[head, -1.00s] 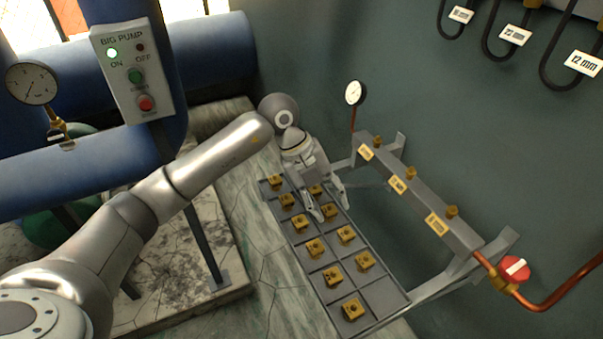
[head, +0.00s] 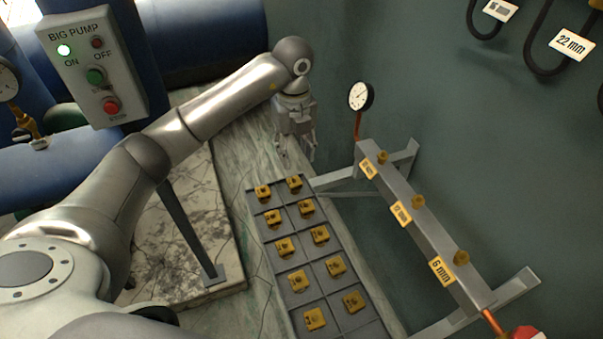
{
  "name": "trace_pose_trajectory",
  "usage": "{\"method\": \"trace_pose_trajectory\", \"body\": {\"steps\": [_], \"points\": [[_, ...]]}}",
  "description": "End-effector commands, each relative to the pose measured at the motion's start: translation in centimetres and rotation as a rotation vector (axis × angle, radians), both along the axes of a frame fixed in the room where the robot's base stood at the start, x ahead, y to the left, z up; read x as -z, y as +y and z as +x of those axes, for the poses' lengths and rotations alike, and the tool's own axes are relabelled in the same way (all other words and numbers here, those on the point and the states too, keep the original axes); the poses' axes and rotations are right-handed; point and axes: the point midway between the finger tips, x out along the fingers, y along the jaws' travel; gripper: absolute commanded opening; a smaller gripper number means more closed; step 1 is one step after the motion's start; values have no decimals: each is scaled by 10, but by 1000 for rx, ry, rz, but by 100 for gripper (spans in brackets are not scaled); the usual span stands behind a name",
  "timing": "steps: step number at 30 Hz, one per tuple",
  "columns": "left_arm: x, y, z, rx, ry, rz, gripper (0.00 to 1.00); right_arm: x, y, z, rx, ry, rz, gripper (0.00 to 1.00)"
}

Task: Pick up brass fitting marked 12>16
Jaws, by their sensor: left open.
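Several brass fittings sit in the compartments of a grey tray (head: 289,224), in two columns. The far pair is a left fitting (head: 263,192) and a right fitting (head: 295,182). The nearest pair is a left fitting (head: 314,319) and a right fitting (head: 352,302). Their markings are too small to read, so I cannot tell which is 12>16. My left gripper (head: 296,154) is open and empty, pointing down just beyond the tray's far edge, apart from the fittings. My right gripper is not in view.
A grey manifold (head: 422,219) with brass ports and yellow size labels stands right of the tray, with a gauge (head: 361,96) at its far end. A pump control box (head: 95,68) is at the left. Labelled hoses (head: 535,52) hang on the wall.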

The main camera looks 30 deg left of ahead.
Motion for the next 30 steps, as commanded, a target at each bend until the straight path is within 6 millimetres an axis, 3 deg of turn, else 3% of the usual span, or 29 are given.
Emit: {"method": "trace_pose_trajectory", "body": {"steps": [6, 11, 14, 21, 30], "points": [[35, -1, -2, 1, 5, -1, 41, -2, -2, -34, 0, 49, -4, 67], [46, -1, -1, 2, 2, -1, 41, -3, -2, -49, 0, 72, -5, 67], [57, -1, -3, 2, 6, -2, 41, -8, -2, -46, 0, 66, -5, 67], [91, -1, -5, 1, 4, -2, 41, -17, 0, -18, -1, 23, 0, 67], [98, -1, -4, 3, 1, -1, 41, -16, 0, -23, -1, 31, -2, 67]]}}
